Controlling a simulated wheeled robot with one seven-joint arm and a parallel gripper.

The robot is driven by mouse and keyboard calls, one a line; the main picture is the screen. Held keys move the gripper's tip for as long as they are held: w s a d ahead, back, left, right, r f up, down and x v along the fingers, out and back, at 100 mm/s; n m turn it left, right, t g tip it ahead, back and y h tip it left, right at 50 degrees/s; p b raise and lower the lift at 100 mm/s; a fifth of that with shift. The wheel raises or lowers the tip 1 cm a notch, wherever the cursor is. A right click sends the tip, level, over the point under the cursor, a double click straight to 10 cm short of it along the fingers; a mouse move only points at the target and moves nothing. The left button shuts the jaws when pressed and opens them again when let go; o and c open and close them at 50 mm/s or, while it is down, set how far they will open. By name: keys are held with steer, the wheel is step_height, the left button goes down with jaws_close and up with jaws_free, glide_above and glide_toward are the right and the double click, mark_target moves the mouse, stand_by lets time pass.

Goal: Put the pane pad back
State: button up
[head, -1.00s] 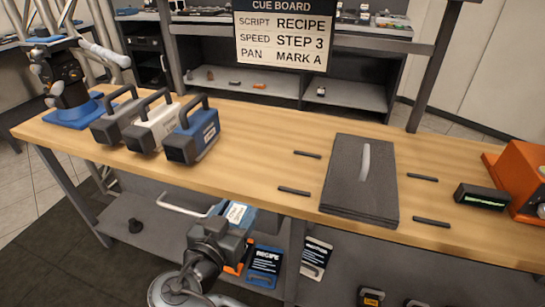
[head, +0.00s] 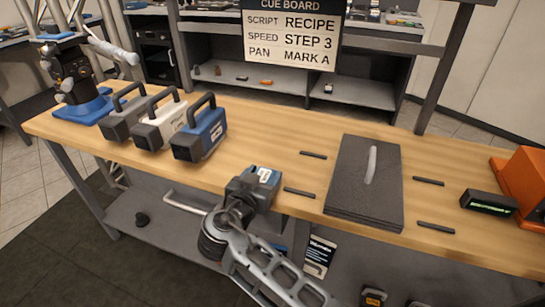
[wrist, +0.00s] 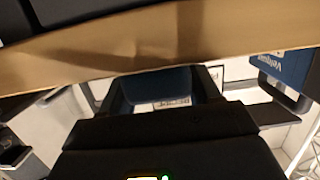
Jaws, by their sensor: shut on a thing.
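My gripper (head: 252,186) is at the front edge of the wooden table, about level with the top. It is shut on a small blue block with a white label (head: 266,174). A dark grey slab with a pale handle (head: 350,195) lies flat on the table to the right of the gripper. No thing in view is marked as the pane pad.
Grey (head: 124,126), white (head: 153,135) and blue (head: 195,142) handled cases stand at the table's left. Thin dark strips flank the slab. An orange box (head: 522,180) and a small display (head: 489,203) stand at right. The tabletop between blue case and slab is mostly clear.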

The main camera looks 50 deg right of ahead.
steer(key=x, duration=0.2)
steer(key=r+x, duration=0.1)
steer(key=x, duration=0.1)
steer(key=p+x, duration=0.1)
steer(key=x, duration=0.1)
steer(key=shift+w+d+r, duration=0.1)
steer(key=shift+d+r, duration=0.15)
steer(key=shift+d, duration=0.15)
steer(key=shift+f+b, duration=0.25)
steer(key=shift+b, duration=0.1)
steer(key=o, duration=1.1)
steer(key=shift+r+p, duration=0.2)
steer(key=shift+p, duration=0.55)
